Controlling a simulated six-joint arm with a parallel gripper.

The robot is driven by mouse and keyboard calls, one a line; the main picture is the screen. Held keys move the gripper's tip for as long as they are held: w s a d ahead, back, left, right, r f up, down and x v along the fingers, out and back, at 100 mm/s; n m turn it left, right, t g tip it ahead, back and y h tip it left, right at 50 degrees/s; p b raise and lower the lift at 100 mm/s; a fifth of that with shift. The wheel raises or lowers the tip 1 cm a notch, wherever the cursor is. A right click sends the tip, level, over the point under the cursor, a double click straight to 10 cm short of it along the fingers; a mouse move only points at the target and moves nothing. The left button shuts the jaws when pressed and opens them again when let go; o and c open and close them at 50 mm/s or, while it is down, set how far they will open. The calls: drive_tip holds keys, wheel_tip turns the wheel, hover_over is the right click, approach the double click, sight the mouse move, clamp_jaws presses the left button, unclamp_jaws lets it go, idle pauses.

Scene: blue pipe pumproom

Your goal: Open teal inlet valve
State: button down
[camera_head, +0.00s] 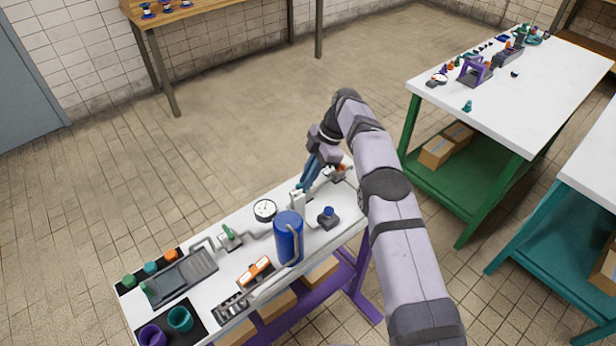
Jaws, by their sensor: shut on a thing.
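My gripper (304,187) reaches down over the back right part of the white bench top (220,285). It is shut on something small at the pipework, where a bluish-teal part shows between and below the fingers. This looks like the handle of the teal inlet valve, but the fingers hide most of it and I cannot tell its angle. A white upright block (297,201) stands just below the fingertips. A green-handled valve (229,234) sits on the pipe to the left. An orange-handled part (341,169) is just right of my gripper.
A blue cylinder (288,240) stands close in front of my gripper, with a round gauge (265,210) to its left and a blue-knobbed block (328,214) to its right. Orange parts (254,272), a grey tray (182,276) and teal cup (180,319) lie left.

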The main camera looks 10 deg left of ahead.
drive_tip(key=c, duration=1.8)
unclamp_jaws()
drive_tip(key=shift+c, duration=0.2)
drive_tip(key=shift+r, duration=0.1)
drive_tip(key=shift+w+d+r, duration=0.1)
drive_tip(key=shift+d+r, duration=0.1)
drive_tip(key=shift+r, duration=0.2)
drive_tip(key=s+p+v, duration=0.1)
drive_tip(key=p+v, duration=0.5)
drive_tip(key=shift+w, duration=0.45)
drive_tip(key=shift+r+p, duration=0.15)
drive_tip(key=shift+p, duration=0.25)
drive_tip(key=shift+o, duration=0.6)
drive_tip(key=shift+d, duration=0.1)
